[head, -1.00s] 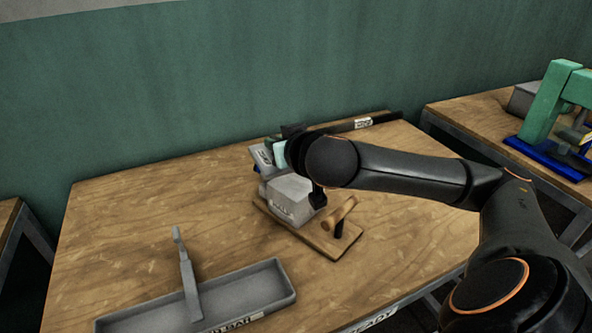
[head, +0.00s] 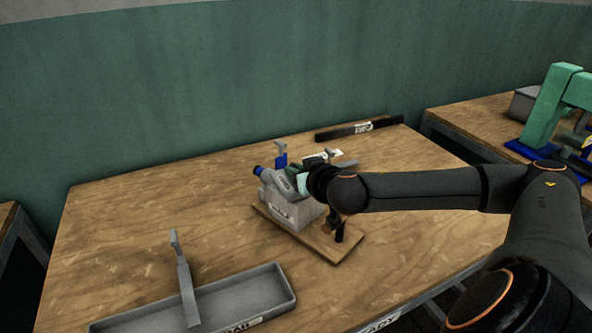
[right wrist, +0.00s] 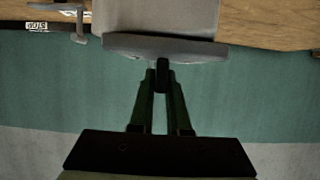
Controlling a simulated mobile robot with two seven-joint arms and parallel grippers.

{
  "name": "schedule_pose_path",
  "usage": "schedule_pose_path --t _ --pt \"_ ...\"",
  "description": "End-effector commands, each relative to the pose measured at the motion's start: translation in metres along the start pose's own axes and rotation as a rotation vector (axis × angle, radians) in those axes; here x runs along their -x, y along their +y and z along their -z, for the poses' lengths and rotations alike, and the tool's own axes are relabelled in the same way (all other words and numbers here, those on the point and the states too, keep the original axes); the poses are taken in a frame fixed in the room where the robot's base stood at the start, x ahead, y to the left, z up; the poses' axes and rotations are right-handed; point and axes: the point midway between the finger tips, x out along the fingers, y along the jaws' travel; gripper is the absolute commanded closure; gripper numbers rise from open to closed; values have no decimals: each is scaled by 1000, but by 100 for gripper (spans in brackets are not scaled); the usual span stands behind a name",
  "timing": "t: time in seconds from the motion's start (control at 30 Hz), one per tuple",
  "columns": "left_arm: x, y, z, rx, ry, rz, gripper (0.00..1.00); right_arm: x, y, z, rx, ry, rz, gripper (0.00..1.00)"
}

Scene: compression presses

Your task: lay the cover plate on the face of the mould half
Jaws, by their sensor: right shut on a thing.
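The mould half (head: 296,212) is a grey block with a label, standing on a wooden board (head: 325,243) on the table. The cover plate (head: 277,183) is a grey, labelled plate, tilted at the top left of the block. My right gripper (head: 304,182) is shut on the plate at the block's upper edge. In the right wrist view the fingers (right wrist: 162,78) meet on a dark knob below the grey plate edge (right wrist: 165,48), with a grey surface beyond. I cannot tell whether the plate touches the block. My left gripper is out of view.
A grey tray (head: 262,295) with an upright grey tool (head: 184,280) stands at the front. A grey-and-blue upright piece (head: 280,155) is behind the block. A dark labelled bar (head: 358,129) lies at the back edge. A green press (head: 548,110) stands on another table. The table's left is clear.

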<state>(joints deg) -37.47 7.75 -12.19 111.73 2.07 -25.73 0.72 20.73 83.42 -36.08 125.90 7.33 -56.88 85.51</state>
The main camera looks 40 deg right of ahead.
Motion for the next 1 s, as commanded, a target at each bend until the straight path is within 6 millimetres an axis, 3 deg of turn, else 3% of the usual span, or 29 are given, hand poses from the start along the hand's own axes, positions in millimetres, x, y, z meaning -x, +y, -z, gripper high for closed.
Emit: schedule_pose_path --t 0.17,0.2,0.47,0.83,1.0 --pt "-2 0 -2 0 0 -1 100 -1 0 -2 0 3 0 100" --pt "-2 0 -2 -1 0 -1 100 -2 0 -4 0 0 0 84" --pt "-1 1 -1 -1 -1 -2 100 -1 0 -3 0 0 0 55" --pt "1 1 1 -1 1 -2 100 2 0 1 1 0 -1 55" --pt "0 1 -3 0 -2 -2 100 23 1 0 6 0 -2 55"
